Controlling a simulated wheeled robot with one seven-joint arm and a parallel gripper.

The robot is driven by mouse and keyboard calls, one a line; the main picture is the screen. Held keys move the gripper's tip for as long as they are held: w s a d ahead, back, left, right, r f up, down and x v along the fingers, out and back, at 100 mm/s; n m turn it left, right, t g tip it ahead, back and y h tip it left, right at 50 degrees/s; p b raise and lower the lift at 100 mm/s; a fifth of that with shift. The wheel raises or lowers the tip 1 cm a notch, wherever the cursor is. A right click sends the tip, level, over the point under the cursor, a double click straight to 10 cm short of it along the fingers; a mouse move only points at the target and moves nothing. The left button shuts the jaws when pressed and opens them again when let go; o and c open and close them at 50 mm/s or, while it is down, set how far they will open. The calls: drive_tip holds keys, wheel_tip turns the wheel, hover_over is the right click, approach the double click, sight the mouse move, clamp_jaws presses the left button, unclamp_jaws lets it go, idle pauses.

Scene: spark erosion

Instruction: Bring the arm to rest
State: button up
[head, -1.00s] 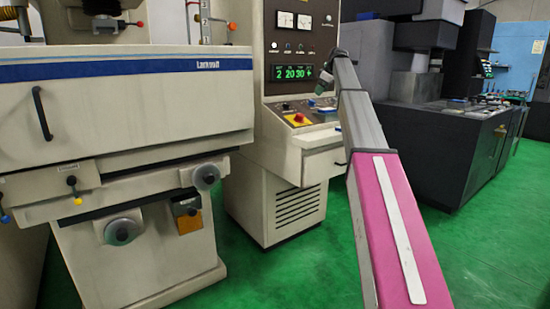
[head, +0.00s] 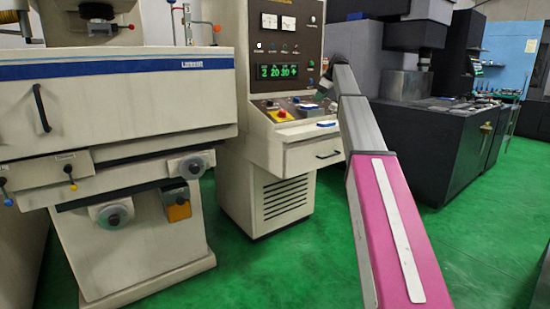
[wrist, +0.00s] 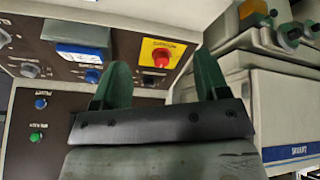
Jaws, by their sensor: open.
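My arm, pink and grey, reaches up and forward in the head view towards the control cabinet (head: 285,130). Only a small part of my gripper (head: 325,85) shows there, beside the console and partly hidden by the arm. In the wrist view, my gripper (wrist: 163,80) has two green fingers standing apart with nothing between them. Beyond the fingers is a red button on a yellow plate (wrist: 149,53). A blue-labelled switch (wrist: 80,54) is left of it. I cannot tell the distance from the fingers to the panel.
The cream machine (head: 120,105) with knobs and a handle stands on the left. A dark machine (head: 440,135) stands behind my arm on the right. The cabinet's drawer front (head: 312,154) is below the console. Green floor (head: 270,265) is clear in front.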

drive_tip(key=s+a+f+m+g+h, duration=0.1)
drive_tip(key=s+f+m, duration=0.1)
drive_tip(key=s+f, duration=0.75)
drive_tip(key=s+a+f+m, duration=0.15)
drive_tip(key=s+f, duration=0.35)
drive_tip(key=f, duration=1)
drive_tip(key=s+f+m+g+h, duration=0.1)
drive_tip(key=s+f+m, duration=0.2)
drive_tip(key=s+f, duration=0.65)
drive_tip(key=s+f+m+g+h, duration=0.1)
drive_tip(key=s+f+m, duration=0.2)
drive_tip(key=s+f, duration=0.8)
drive_tip(key=s+a+f+m+g+h, duration=0.1)
drive_tip(key=s+f+m, duration=0.2)
drive_tip(key=s+f, duration=0.9)
drive_tip(key=s, duration=0.5)
drive_tip(key=shift+s+f, duration=0.15)
drive_tip(key=shift+s, duration=0.15)
drive_tip(key=shift+o, duration=0.4)
drive_tip(key=shift+w+a, duration=0.1)
drive_tip(key=shift+a, duration=0.05)
